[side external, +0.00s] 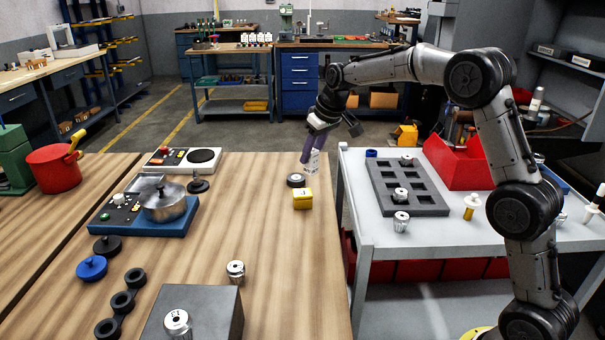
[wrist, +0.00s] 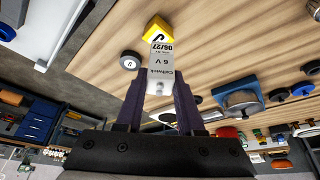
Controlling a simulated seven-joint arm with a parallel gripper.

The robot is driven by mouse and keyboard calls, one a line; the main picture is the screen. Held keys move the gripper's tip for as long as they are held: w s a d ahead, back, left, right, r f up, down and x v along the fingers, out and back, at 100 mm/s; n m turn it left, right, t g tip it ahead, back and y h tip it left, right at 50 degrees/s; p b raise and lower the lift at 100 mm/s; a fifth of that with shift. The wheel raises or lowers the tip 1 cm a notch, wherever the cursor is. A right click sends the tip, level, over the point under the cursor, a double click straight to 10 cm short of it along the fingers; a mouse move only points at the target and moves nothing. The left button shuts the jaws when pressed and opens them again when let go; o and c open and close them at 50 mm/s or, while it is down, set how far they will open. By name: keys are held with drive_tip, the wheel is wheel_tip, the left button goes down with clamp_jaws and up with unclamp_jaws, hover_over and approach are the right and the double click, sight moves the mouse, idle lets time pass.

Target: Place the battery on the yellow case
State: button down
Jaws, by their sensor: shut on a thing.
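In the side external view the battery (side external: 311,161) hangs below my gripper (side external: 313,150), above the wooden table. The yellow case (side external: 303,199) is a small block on the table near its right edge, just below and in front of the battery. In the wrist view the yellow case (wrist: 157,28) shows beyond the battery's far end, partly covered by it. I cannot tell the exact gap between them.
A dark round disc (side external: 296,181) lies right behind the yellow case. A pot (side external: 163,202) on a blue base stands to the left. A grey block (side external: 205,318) and a metal weight (side external: 236,270) are nearer the front. The grey bench (side external: 368,235) with a foam tray stands right.

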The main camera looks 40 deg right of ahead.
drive_tip(key=w+f, duration=0.2)
drive_tip(key=f, duration=0.1)
drive_tip(key=w+f, duration=0.1)
drive_tip(key=shift+w+d+f, duration=0.15)
drive_tip(key=shift+w+d, duration=0.1)
drive_tip(key=shift+w+f, duration=0.2)
drive_tip(key=shift+f, duration=1.5)
drive_tip(key=shift+f, duration=0.15)
drive_tip(key=c, duration=0.5)
unclamp_jaws()
